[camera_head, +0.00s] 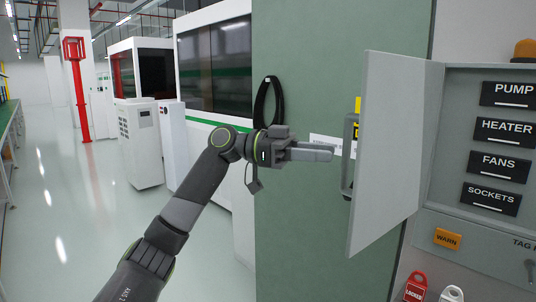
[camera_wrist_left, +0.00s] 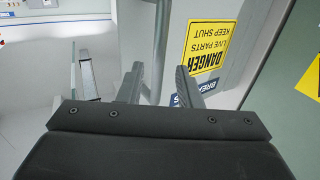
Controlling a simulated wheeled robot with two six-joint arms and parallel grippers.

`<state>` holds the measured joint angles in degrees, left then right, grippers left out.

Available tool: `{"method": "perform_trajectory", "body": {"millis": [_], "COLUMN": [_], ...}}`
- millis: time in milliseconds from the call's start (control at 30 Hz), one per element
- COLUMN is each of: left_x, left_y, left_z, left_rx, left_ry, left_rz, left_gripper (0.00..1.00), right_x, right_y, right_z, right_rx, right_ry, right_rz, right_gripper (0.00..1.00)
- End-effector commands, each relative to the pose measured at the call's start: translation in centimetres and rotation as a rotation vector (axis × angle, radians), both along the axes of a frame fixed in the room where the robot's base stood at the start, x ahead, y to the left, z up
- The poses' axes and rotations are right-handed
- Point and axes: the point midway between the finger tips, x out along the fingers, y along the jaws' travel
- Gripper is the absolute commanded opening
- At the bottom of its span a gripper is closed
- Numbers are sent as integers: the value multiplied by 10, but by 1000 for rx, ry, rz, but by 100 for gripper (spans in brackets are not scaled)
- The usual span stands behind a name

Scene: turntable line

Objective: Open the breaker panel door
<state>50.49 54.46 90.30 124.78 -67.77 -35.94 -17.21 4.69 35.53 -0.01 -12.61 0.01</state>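The grey breaker panel door (camera_head: 395,150) stands swung wide open to the left of its box, hinged on the box's left side. Its grey bar handle (camera_head: 347,178) is on the outer face near the free edge. My left gripper (camera_head: 332,152) points right at the handle, with a small gap showing in the head view. In the left wrist view the fingers (camera_wrist_left: 160,88) are apart, and the handle bar (camera_wrist_left: 161,45) shows between them; I see no finger closed on it. My right gripper is not in view.
The open box (camera_head: 455,150) shows labelled rows PUMP, HEATER, FANS and SOCKETS. Red (camera_head: 415,287) and white tags hang below it. A green column (camera_head: 310,215) with a black strap (camera_head: 261,103) stands behind my left arm. The floor at left is clear.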

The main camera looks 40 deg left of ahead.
Motion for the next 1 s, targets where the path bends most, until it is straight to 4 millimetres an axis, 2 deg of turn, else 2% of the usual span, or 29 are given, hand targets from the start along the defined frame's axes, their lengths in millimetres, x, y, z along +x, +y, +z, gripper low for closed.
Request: {"method": "perform_trajectory", "body": {"millis": [33,300,500,700,1000], "left_x": [-3,-21,-31,-36,-36], "left_y": [12,69,101,113,114], "left_z": [-4,-4,-2,0,0], "left_rx": [4,2,1,0,0], "left_ry": [0,1,1,-1,-1], "left_rz": [6,4,2,-1,-1], "left_gripper": [32,32,32,32,32], "right_x": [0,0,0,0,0], "right_y": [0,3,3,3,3], "right_z": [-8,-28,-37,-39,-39], "right_rx": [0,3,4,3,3], "right_ry": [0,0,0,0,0], "right_rz": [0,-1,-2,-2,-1], "right_gripper": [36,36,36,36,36]}}
